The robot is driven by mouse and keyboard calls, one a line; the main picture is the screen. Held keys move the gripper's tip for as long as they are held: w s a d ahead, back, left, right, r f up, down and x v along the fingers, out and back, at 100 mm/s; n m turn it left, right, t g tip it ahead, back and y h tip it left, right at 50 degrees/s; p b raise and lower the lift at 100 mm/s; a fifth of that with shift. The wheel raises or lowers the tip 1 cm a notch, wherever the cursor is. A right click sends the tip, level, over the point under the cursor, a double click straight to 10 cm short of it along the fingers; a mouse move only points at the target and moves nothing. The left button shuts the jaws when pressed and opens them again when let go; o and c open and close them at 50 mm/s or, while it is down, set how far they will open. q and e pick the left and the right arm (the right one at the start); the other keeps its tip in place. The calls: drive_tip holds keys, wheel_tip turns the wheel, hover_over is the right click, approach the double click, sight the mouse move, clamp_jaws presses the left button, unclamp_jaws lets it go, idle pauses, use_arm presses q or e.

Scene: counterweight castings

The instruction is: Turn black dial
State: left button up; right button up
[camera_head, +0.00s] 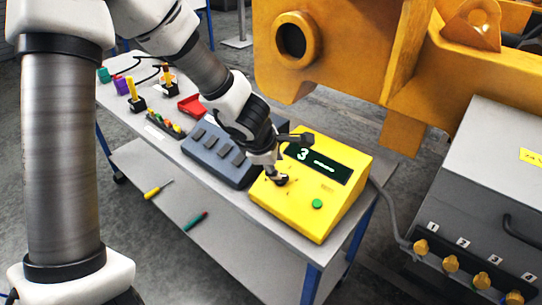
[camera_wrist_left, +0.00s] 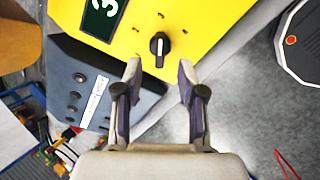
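A yellow box (camera_head: 328,213) with a dark display (camera_head: 320,163) reading 3 and a green button (camera_head: 317,204) stands on the table. Its black dial (camera_wrist_left: 159,46) has a white pointer line and shows clearly in the left wrist view. In the head view the dial (camera_head: 281,180) is partly hidden by my left gripper (camera_head: 284,157). In the left wrist view the left gripper (camera_wrist_left: 160,76) is open and empty, its fingers apart, with the dial ahead between the fingertip directions. I see no contact with the dial. My right gripper is not in view.
A blue-grey box (camera_head: 214,152) with several dark keys stands beside the yellow box. Joysticks (camera_head: 135,96) and a red tray (camera_head: 192,105) are farther left. Screwdrivers lie on the lower shelf (camera_head: 215,240). A large yellow casting (camera_head: 345,50) and a grey cabinet (camera_head: 487,165) are at right.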

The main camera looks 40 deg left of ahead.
use_arm(q)
drive_tip(key=v, duration=0.4)
drive_tip(key=shift+r, duration=0.25)
drive_tip(key=s+f+m+g+y, duration=0.1)
drive_tip(key=s+f+m+g, duration=0.25)
drive_tip(key=s+f, duration=0.5)
drive_tip(key=s+f+m+g+y, duration=0.15)
drive_tip(key=s+f+m, duration=0.4)
drive_tip(key=f, duration=0.65)
drive_tip(key=s+f+m+g+y, duration=0.1)
drive_tip(key=s+f+m+g, duration=0.2)
drive_tip(key=s+f, duration=0.6)
drive_tip(key=d+f+m+t+h, duration=0.2)
drive_tip(key=d+f+m+h, duration=0.1)
drive_tip(key=d+m, duration=0.4)
drive_tip(key=f+m, duration=0.1)
drive_tip(key=m, duration=0.2)
drive_tip(key=shift+f+m+h, duration=0.35)
drive_tip(key=shift+m, duration=0.05)
